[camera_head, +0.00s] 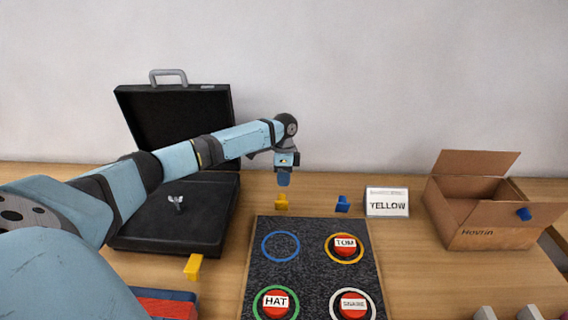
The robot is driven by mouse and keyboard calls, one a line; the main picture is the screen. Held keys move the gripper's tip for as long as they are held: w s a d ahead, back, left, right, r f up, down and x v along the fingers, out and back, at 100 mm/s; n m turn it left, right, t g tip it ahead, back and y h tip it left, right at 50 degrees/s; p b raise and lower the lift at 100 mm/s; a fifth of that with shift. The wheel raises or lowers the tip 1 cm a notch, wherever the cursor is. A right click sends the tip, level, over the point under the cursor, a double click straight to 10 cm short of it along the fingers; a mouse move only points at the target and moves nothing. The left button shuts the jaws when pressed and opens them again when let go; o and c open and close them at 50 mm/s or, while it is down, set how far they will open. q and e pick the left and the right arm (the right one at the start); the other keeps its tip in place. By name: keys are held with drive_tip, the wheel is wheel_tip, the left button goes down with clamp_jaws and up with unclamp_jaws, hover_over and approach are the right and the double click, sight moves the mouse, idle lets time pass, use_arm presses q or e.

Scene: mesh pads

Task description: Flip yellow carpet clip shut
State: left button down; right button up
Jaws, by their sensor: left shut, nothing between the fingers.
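A dark speckled carpet pad (312,250) lies on the table, with coloured rings on it. A small yellow clip (281,202) stands just behind the pad's back left corner. A second yellow clip (193,267) is left of the pad, by the black case. Both are too small to tell whether they are open or shut. My left gripper (284,181) points down, shut and empty, just above the back yellow clip in the picture. I cannot tell whether it touches that clip.
A blue clip (342,204) and a YELLOW sign (387,203) stand behind the pad. Red TOM (345,245), HAT (275,303) and SNARE (354,305) buttons sit in rings. An open black case (205,225) is left; an open cardboard box (480,235) is right.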

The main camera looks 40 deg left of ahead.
sight(282, 201)
use_arm(q)
drive_tip(key=shift+s+d+f, duration=0.2)
drive_tip(key=shift+s+d, duration=0.35)
drive_tip(key=shift+s, duration=0.25)
drive_tip(key=shift+s+d+f, duration=0.1)
drive_tip(key=shift+s+d, duration=0.05)
drive_tip(key=shift+d, duration=0.05)
